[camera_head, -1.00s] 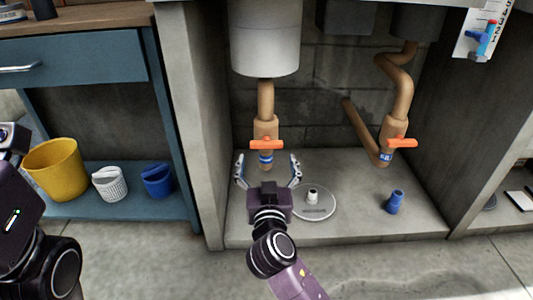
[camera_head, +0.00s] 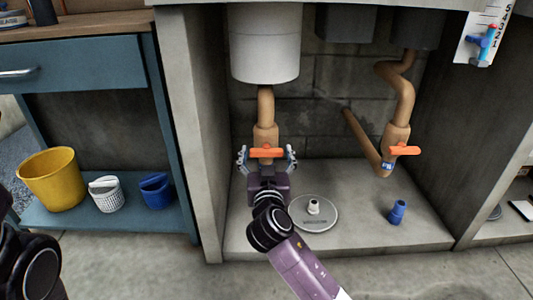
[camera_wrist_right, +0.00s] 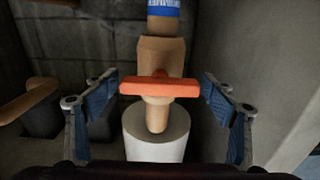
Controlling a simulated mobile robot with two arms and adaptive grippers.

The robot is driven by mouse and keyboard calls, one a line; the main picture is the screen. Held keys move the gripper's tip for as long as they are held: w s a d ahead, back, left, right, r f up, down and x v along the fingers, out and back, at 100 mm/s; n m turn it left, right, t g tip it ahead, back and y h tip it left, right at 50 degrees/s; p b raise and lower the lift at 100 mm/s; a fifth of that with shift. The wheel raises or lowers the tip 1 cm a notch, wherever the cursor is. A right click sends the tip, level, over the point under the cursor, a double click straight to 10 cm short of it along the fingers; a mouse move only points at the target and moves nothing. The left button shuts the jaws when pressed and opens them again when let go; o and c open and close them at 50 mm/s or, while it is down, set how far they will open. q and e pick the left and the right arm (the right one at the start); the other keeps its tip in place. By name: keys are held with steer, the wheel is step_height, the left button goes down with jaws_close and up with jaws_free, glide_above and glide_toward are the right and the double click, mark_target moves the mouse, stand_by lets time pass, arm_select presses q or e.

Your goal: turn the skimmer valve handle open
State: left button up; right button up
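An orange valve handle (camera_head: 267,153) lies crosswise on the left tan pipe (camera_head: 265,105), under the white canister (camera_head: 265,50). It also shows in the right wrist view (camera_wrist_right: 160,87). A blue label band (camera_wrist_right: 163,8) is on this pipe; I cannot read it. My right gripper (camera_head: 267,159) is open, with one finger beyond each end of the handle. In the right wrist view small gaps show between the fingers and the handle ends. A second orange handle (camera_head: 402,150) sits on the right pipe, above a blue label. My left gripper is out of view.
A round grey disc (camera_head: 318,222) with a pale knob and a blue cylinder (camera_head: 397,212) are on the cabinet floor. Concrete side walls (camera_head: 190,130) bound the space. Yellow (camera_head: 52,180), white and blue buckets stand on the left shelf.

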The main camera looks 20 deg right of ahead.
steer(key=c, duration=0.9)
